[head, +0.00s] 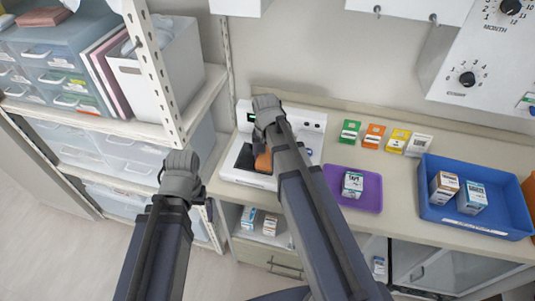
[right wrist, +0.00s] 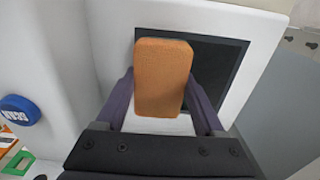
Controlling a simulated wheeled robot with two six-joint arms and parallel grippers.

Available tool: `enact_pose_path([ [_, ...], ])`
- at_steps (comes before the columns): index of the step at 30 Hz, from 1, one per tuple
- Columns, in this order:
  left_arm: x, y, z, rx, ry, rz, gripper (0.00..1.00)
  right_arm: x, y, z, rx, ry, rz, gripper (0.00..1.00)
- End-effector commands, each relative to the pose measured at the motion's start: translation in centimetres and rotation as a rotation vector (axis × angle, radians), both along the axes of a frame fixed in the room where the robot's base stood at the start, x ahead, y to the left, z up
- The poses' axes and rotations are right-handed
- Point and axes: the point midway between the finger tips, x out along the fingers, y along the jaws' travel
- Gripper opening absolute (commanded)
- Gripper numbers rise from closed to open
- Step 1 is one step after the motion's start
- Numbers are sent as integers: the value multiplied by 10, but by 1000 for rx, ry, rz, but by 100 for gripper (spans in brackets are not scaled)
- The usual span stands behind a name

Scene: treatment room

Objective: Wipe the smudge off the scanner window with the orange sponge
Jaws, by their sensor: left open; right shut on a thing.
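The white scanner (head: 238,172) stands on the counter, with a dark window partly hidden by my right arm. In the right wrist view the dark window (right wrist: 222,75) is set in a white face. The orange sponge (right wrist: 163,77) is between the fingers of my right gripper (right wrist: 163,103), over the left part of the window. It also shows in the head view as an orange patch (head: 264,161). I cannot tell whether it touches the window. No smudge can be made out; the sponge covers part of the glass. My left gripper (head: 180,165) is empty, in front of the shelf.
A blue round button (right wrist: 20,110) is on the scanner. Right of the scanner are a purple tray (head: 371,204) with a small box, several coloured cards and a blue bin (head: 450,218) with two boxes. A shelf upright (head: 160,80) stands at left.

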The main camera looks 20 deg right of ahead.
Motion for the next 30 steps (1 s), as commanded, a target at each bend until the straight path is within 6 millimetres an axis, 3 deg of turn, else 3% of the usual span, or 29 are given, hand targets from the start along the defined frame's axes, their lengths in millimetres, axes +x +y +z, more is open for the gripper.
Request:
enact_pose_path([
  [1, 0, 0, -3, 0, 0, 0, 100, -12, 7, -3, 17, 21, 0, 18],
  [16, 0, 0, -2, 0, 0, 0, 100, -44, 26, -2, 17, 21, 1, 18],
  [30, 0, 0, 4, 0, 0, 0, 100, -40, 25, 4, 15, 20, -2, 18],
])
